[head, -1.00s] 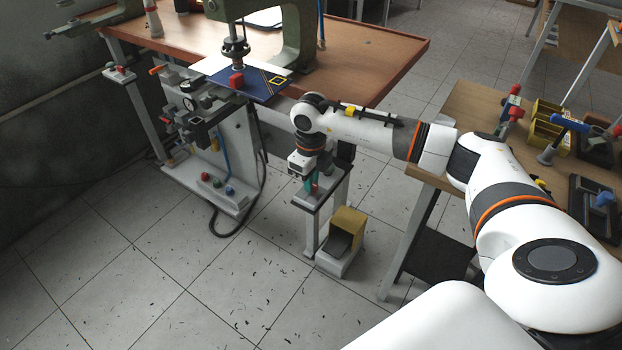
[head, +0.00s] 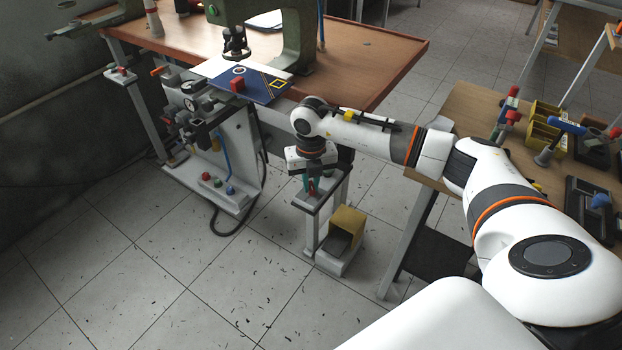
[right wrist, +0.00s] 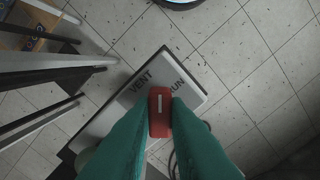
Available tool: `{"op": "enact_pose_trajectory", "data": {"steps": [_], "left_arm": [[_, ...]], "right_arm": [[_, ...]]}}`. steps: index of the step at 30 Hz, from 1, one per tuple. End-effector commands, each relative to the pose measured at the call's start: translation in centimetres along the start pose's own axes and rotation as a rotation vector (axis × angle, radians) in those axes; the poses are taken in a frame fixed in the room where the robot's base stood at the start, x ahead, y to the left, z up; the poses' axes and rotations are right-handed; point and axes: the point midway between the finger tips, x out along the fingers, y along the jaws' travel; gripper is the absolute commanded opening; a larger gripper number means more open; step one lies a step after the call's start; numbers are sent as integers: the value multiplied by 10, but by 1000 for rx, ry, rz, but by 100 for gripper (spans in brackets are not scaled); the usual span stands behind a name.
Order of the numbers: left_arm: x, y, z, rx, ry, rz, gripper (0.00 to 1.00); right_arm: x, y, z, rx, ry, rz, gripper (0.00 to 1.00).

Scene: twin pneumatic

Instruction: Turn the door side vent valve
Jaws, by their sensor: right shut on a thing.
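A red valve handle (head: 312,190) sits on a small plate on top of a grey post (head: 310,235) in front of the press bench. In the right wrist view the handle (right wrist: 160,112) carries a white line, and its grey plate (right wrist: 112,112) reads VENT and RUN. The line points between the two words. My right gripper (right wrist: 160,125) has its green fingers shut on the handle from both sides; it also shows from above the post in the head view (head: 311,183). My left gripper is not in view.
A similar post with a red knob (head: 121,71) stands at the far left. A grey panel (head: 225,150) with gauges and coloured buttons stands between the posts. A yellow foot pedal (head: 346,222) sits on the floor beside the near post. The side table (head: 480,125) lies under my right arm.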

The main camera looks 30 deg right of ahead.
Motion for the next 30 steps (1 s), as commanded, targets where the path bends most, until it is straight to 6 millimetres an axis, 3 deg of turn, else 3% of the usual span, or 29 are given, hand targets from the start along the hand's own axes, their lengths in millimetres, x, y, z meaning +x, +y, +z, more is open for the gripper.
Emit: {"op": "enact_pose_trajectory", "data": {"steps": [18, 30], "left_arm": [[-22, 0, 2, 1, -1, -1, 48], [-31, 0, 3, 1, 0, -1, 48]], "right_arm": [[-4, 0, -1, 567, 3, -3, 0], [-3, 1, -2, 786, 6, -3, 0]]}}
